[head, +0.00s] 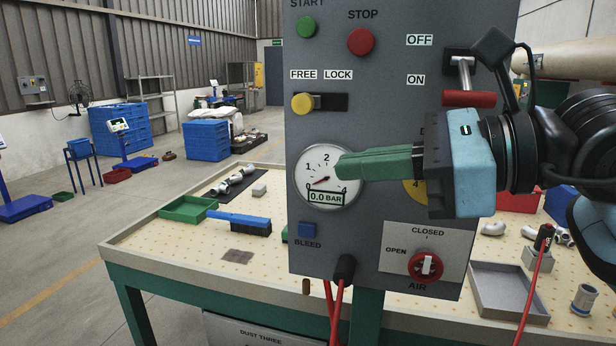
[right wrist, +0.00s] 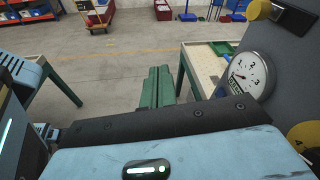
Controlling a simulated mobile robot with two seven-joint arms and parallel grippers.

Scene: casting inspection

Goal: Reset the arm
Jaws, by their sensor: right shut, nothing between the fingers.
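My right gripper (head: 345,167) reaches in from the right in the head view, in front of a grey control panel (head: 400,130). Its green fingers are shut and empty, and their tips overlap the right edge of the pressure gauge (head: 318,193), which reads 0.0 BAR. In the right wrist view the shut green fingers (right wrist: 158,75) point away over the floor, with the gauge (right wrist: 248,75) to their right. Whether the fingers touch the panel cannot be told. My left gripper is not in view.
The panel carries a yellow knob (head: 302,103), a red-handled lever (head: 468,98), a blue BLEED button (head: 307,230) and a red AIR knob (head: 426,266). Behind it the workbench (head: 160,245) holds a green tray (head: 188,209) and a grey tray (head: 507,292). Red hoses hang below the panel.

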